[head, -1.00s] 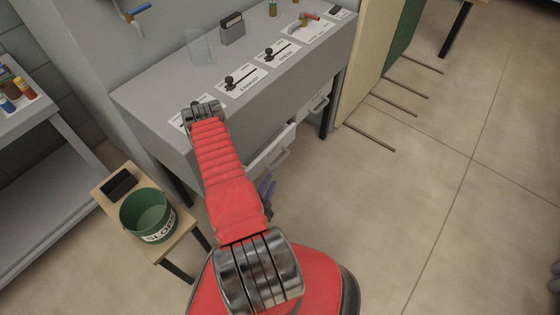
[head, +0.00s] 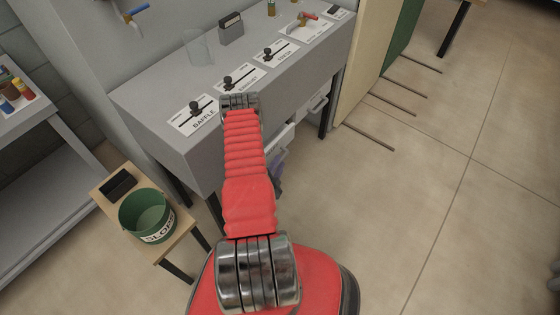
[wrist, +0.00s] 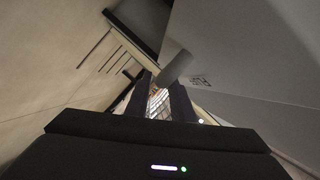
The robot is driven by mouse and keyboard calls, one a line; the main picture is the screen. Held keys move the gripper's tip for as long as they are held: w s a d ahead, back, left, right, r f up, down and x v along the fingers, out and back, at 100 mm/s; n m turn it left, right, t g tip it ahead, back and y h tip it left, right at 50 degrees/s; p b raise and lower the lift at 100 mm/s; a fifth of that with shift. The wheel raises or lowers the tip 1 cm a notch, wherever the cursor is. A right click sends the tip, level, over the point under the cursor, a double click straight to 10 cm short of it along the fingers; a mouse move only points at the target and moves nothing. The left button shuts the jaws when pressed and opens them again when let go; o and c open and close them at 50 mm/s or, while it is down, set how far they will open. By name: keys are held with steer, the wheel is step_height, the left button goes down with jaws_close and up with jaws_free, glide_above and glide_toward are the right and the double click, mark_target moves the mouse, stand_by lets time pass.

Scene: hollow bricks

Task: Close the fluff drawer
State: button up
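The far drawer (head: 316,106) shows to the right of my arm. In the head view my arm hides most of the gripper.
Labelled sliders, including the baffle slider (head: 195,108), stand on the counter top. A green slops bucket (head: 147,216) stands on a small wooden stool (head: 178,243) at left. A cream panel (head: 366,65) stands right of the counter.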

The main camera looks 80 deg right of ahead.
steer(key=shift+x, duration=1.2)
steer(key=shift+c, duration=0.4)
jaws_close()
